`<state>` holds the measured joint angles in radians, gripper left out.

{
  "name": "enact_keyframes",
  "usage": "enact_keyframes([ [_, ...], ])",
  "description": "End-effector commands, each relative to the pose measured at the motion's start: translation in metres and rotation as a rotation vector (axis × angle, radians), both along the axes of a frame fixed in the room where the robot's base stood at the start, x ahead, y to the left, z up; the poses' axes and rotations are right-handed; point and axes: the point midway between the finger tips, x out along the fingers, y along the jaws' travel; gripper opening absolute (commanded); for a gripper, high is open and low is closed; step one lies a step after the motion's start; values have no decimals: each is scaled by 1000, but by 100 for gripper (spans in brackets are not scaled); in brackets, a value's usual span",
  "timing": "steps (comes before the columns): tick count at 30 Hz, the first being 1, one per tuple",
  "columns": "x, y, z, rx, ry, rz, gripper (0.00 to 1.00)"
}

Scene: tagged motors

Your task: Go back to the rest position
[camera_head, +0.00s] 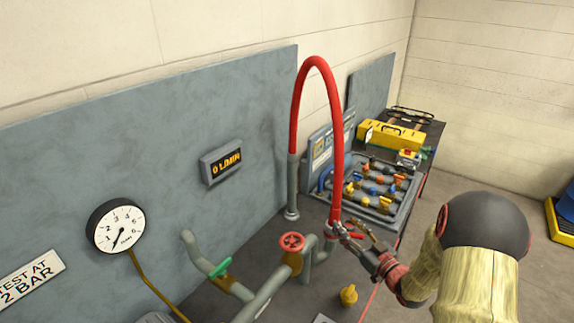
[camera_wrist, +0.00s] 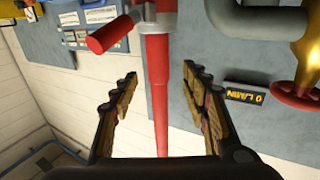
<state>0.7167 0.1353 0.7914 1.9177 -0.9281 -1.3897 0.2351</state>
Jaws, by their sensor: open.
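My gripper (camera_head: 358,238) is open beside the lower right end of an arched red hose (camera_head: 336,140). In the wrist view, my gripper (camera_wrist: 158,90) has its two fingers well apart. The red hose (camera_wrist: 157,105) shows in the gap between them, touching neither finger. I cannot tell how deep it lies between them. A metal coupling with a red lever (camera_wrist: 110,33) is at the hose end, just beyond the fingertips. The hose's other end meets a grey upright pipe (camera_head: 292,185).
A red handwheel valve (camera_head: 291,242), a green-handled valve (camera_head: 220,268) and a yellow fitting (camera_head: 348,295) are near the gripper. A tray of valves (camera_head: 365,190) and a yellow toolbox (camera_head: 390,136) stand behind. A gauge (camera_head: 116,226) and flow display (camera_head: 221,162) are at left. Open floor lies right.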

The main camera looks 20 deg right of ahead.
Motion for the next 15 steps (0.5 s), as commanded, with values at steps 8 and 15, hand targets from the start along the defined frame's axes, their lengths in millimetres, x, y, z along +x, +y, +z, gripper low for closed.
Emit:
enact_keyframes([
  [8,19,2,23,-92,80,-55,46],
  [15,27,10,72,-226,269,-200,46],
])
